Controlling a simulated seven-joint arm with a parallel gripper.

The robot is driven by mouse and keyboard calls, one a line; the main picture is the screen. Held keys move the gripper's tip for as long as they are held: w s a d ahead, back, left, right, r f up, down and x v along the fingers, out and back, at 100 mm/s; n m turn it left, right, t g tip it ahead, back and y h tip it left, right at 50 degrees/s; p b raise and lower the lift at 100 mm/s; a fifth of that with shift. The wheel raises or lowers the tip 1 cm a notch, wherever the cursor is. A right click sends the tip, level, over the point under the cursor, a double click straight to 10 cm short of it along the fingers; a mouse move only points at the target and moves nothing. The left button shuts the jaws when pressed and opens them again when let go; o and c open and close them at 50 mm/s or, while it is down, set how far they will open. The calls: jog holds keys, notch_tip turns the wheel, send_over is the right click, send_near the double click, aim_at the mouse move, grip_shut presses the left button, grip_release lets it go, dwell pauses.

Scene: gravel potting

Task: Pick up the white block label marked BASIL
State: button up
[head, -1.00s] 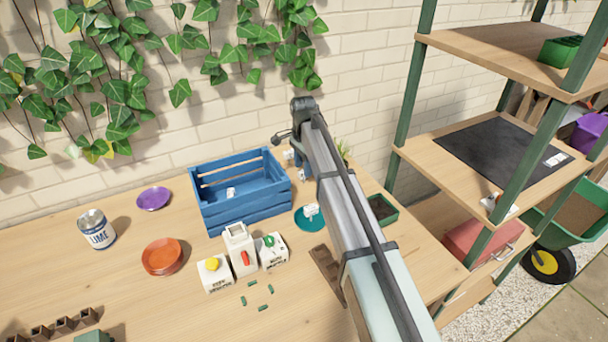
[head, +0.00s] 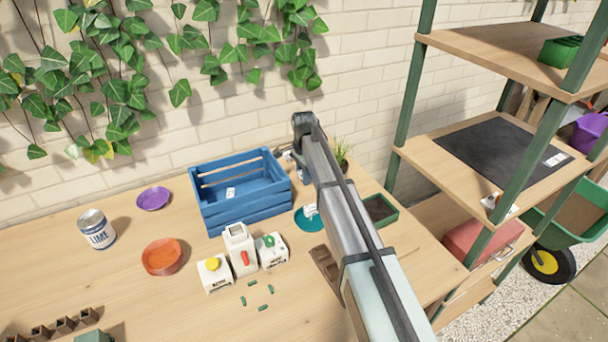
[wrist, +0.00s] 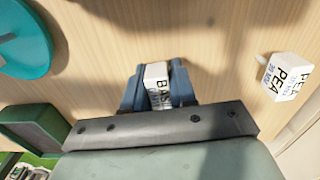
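The white BASIL block (wrist: 157,76) lies between the two blue fingers of my gripper (wrist: 157,88) in the wrist view, with part of its black lettering showing. The fingers flank it closely on both sides. I cannot tell whether they press on it or only straddle it. In the head view my gripper (head: 290,158) is low over the bench, right of the blue crate, largely hidden by my arm. The BASIL block cannot be made out there.
A white PEA block (wrist: 287,76) lies to the right in the wrist view. A teal saucer (wrist: 20,42) and a green tray (wrist: 32,130) are to the left. The blue crate (head: 245,213) stands close beside my gripper, with cartons (head: 241,250) in front.

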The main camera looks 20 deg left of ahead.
grip_shut()
